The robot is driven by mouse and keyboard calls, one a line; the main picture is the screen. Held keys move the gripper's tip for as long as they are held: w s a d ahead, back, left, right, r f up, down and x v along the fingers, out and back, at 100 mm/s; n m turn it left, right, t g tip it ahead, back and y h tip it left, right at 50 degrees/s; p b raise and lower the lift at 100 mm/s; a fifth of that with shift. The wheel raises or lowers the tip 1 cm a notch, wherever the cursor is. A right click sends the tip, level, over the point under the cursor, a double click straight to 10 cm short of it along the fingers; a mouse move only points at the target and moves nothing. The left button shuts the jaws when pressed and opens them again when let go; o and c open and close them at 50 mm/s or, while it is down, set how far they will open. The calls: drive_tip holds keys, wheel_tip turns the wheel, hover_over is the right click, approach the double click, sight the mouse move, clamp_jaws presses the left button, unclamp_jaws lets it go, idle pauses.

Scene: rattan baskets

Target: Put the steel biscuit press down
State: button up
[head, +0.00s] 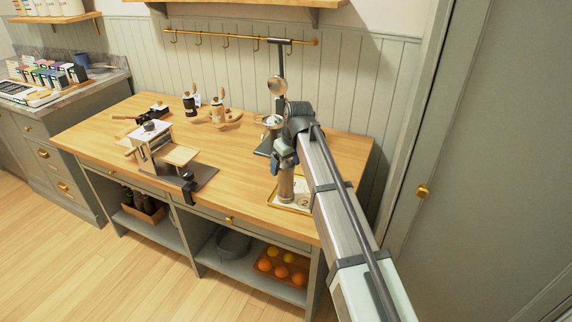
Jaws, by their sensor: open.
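The steel biscuit press (286,187) is a slim metallic cylinder. It appears upright near the right front part of the wooden worktop. Its base overlaps a pale, gold-edged card or tray (302,207), and I cannot tell if it touches it. My gripper (283,163) is open, right at the top end of the press. The gripper and arm hide the upper part of the press, so I cannot tell if the fingers touch it.
A pasta-machine-like device (152,138) stands on the left of the worktop (238,150). A dark stand (281,70) rises close behind my gripper.

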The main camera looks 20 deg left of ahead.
drive_tip(key=v, duration=1.1)
drive_tip(key=shift+r, duration=0.4)
